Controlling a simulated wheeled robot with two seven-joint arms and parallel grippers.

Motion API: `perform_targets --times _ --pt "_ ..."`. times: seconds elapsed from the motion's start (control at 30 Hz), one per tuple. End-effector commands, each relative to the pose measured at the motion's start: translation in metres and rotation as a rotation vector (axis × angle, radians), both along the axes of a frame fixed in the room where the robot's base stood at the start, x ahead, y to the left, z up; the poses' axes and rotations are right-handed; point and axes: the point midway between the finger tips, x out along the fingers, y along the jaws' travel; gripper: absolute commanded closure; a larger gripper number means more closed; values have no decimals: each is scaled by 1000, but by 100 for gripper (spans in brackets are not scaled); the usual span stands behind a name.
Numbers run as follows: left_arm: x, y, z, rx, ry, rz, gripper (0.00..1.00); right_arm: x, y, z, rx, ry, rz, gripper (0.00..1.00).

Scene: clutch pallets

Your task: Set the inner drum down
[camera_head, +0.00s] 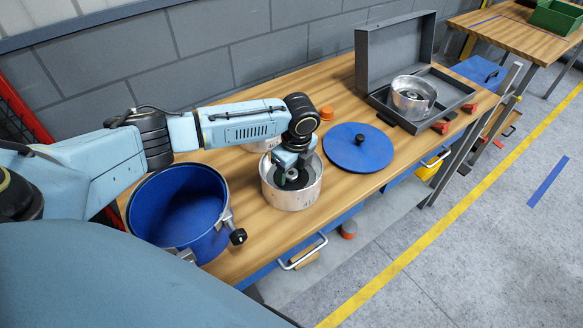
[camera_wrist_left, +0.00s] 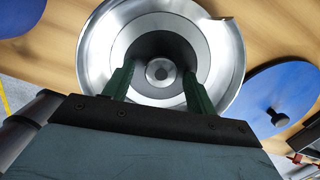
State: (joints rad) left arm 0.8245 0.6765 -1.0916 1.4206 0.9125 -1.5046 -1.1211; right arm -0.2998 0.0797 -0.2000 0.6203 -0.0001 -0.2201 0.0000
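The inner drum, a round silver metal drum (camera_head: 291,194), is on or just above the wooden table (camera_head: 345,98), with no clear gap below it. My left gripper (camera_head: 291,181) points down into its open top. In the left wrist view the drum (camera_wrist_left: 224,62) fills the upper middle, with a dark ring and small round hub inside. The green fingers of my left gripper (camera_wrist_left: 159,72) are spread on either side of the hub, tips near the dark ring's edge. I cannot tell whether they press on the drum. My right gripper is out of view.
A blue-lined pot (camera_head: 180,205) stands left of the drum. A blue round lid (camera_head: 358,148) with a black knob lies to its right. An open grey case (camera_head: 385,45) holds another metal drum (camera_head: 413,97). An orange knob (camera_head: 326,113) and a partly hidden metal part sit behind.

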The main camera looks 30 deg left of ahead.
Motion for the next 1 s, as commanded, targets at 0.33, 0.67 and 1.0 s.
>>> perform_targets --times 0.33,0.67,1.0 --pt "1 -1 14 -2 -3 -1 43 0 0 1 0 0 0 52" --pt "-1 -10 82 -2 -5 -2 43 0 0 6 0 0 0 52" --pt "-3 -14 120 0 -1 0 43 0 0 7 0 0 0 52"
